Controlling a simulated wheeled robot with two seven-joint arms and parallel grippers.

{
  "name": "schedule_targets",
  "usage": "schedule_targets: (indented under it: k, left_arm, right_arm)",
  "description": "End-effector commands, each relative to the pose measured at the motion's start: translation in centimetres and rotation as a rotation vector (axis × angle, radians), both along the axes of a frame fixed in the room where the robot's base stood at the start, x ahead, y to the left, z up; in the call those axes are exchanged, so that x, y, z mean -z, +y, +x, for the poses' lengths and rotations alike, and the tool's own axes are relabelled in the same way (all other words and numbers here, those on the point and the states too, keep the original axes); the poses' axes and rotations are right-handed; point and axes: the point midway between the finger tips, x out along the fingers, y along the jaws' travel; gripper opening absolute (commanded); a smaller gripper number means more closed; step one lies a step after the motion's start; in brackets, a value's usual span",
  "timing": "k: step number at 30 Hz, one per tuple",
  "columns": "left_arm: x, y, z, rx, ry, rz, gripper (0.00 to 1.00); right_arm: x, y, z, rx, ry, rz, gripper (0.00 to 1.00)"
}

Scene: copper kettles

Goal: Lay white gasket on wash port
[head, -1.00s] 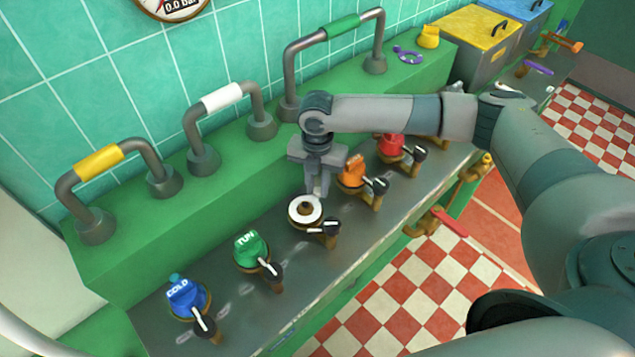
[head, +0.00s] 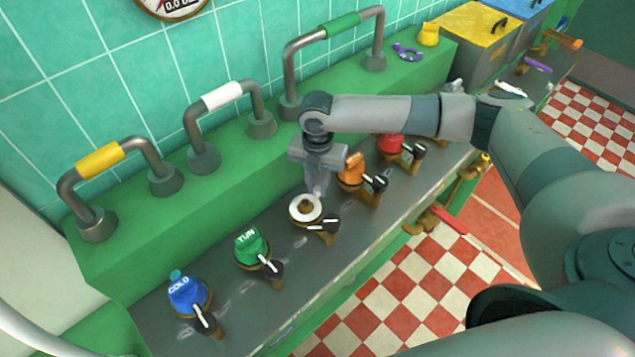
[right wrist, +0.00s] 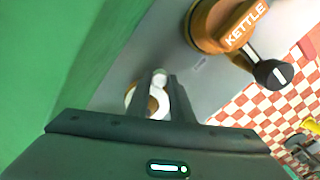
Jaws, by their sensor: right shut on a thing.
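The white gasket (head: 296,212) is a flat white ring in the head view. It sits at the brass wash port (head: 306,208), with the brass showing through its hole. I cannot tell whether it rests fully on the port. My right gripper (head: 317,192) points down at the gasket's far edge and is shut on it. In the right wrist view the two fingers (right wrist: 160,82) pinch a small pale part, and the white ring (right wrist: 164,101) shows partly behind them. My left gripper is not in view.
A black-handled valve (head: 325,225) is beside the port. Green TUN (head: 250,245) and blue COLD (head: 186,292) caps stand to the left, orange (head: 352,170) and red (head: 390,145) ones to the right. Pipe handles line the green ledge (head: 225,165) behind.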

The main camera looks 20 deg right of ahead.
Motion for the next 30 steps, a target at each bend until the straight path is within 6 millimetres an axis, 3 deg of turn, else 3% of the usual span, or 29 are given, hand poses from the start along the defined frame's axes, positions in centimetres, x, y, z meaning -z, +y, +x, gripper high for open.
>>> schedule_targets:
  k: [26,27,29,30]
  left_arm:
    - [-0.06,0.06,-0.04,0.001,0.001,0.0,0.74]
    - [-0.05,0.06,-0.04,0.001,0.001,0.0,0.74]
    - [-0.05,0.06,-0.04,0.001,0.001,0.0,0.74]
    - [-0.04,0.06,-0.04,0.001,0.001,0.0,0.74]
  right_arm:
    - [0.89,0.03,0.04,0.0,-0.001,0.0,0.01]
    - [0.88,0.02,0.05,0.0,-0.001,0.0,0.27]
    - [0.88,0.02,0.05,0.0,-0.001,0.0,0.42]
    - [0.88,0.02,0.03,0.0,-0.001,0.0,0.42]
